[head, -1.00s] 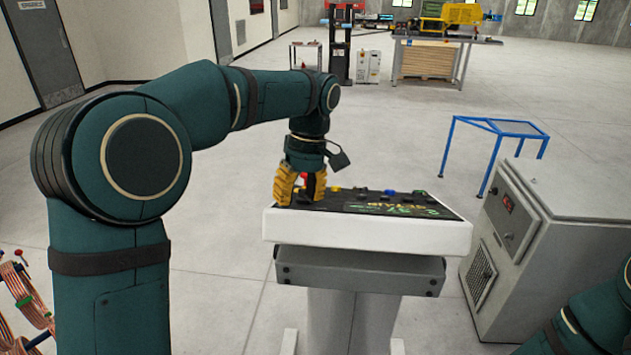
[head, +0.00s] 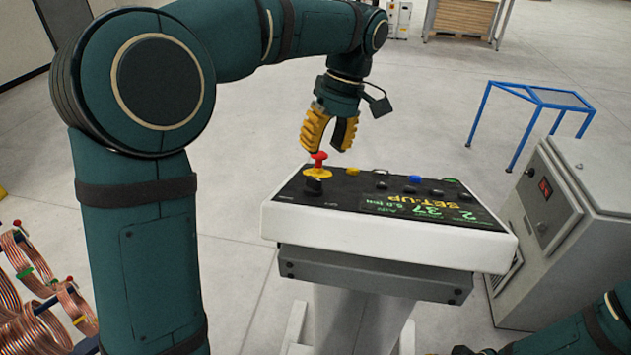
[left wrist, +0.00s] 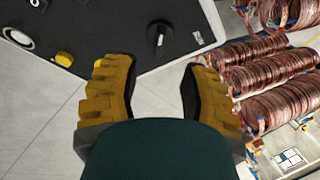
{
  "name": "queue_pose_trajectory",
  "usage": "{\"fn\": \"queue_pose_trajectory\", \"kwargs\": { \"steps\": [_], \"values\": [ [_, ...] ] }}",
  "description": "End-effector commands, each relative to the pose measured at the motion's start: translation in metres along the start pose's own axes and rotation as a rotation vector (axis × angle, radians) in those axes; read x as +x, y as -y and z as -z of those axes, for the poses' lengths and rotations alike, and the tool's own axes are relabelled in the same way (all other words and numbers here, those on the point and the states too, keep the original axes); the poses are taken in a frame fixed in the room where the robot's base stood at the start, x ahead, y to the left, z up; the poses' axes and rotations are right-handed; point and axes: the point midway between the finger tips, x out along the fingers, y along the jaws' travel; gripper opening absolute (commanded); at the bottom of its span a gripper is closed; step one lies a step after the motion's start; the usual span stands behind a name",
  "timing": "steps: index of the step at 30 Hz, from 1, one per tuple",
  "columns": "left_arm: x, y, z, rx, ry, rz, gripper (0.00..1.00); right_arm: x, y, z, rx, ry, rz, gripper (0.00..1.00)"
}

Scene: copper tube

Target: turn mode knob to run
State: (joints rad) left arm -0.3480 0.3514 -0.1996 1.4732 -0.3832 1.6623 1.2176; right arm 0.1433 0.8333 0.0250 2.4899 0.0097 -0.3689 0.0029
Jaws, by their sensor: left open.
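The control panel (head: 345,205) is a black slanted face in a white housing on a grey stand.
Several buttons (head: 416,180) line the panel's back. A grey cabinet (head: 570,230) stands to the right, with a blue frame (head: 535,100) behind it. Copper coils (head: 30,290) sit at the lower left and also show in the left wrist view (left wrist: 272,80). The floor between is open.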

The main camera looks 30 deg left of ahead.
Motion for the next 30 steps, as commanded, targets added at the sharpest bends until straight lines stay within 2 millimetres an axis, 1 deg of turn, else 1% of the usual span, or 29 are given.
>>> {"fn": "queue_pose_trajectory", "kwargs": {
  "steps": [1,6,9,12,18,27,29,30],
  "values": [
    [0.013,0.0,0.0,0.0,0.002,0.003,0.44,0.004,-0.001,0.0,0.0,0.0,-0.001,0.0],
    [0.045,0.0,0.0,-0.001,0.001,0.001,0.44,0.009,-0.003,-0.001,0.0,0.0,-0.002,0.0],
    [0.061,0.001,0.0,-0.001,0.001,0.002,0.44,0.012,-0.004,-0.002,0.0,0.0,-0.002,0.0],
    [0.073,0.0,0.0,-0.001,0.0,0.002,0.44,0.014,-0.005,-0.002,0.0,0.0,-0.003,0.0],
    [0.084,0.0,0.0,-0.001,0.0,0.0,0.44,0.015,-0.005,-0.002,0.0,0.0,-0.003,0.0],
    [0.085,0.0,0.0,-0.001,0.0,-0.001,0.43,0.015,-0.005,-0.002,0.0,0.0,-0.003,0.0],
    [0.085,0.0,0.0,0.0,0.0,-0.001,0.22,0.015,-0.005,-0.002,0.0,0.0,-0.003,0.0],
    [0.085,0.0,0.0,0.0,0.0,-0.001,0.08,0.015,-0.005,-0.002,0.0,0.0,-0.003,0.0]
  ]
}}
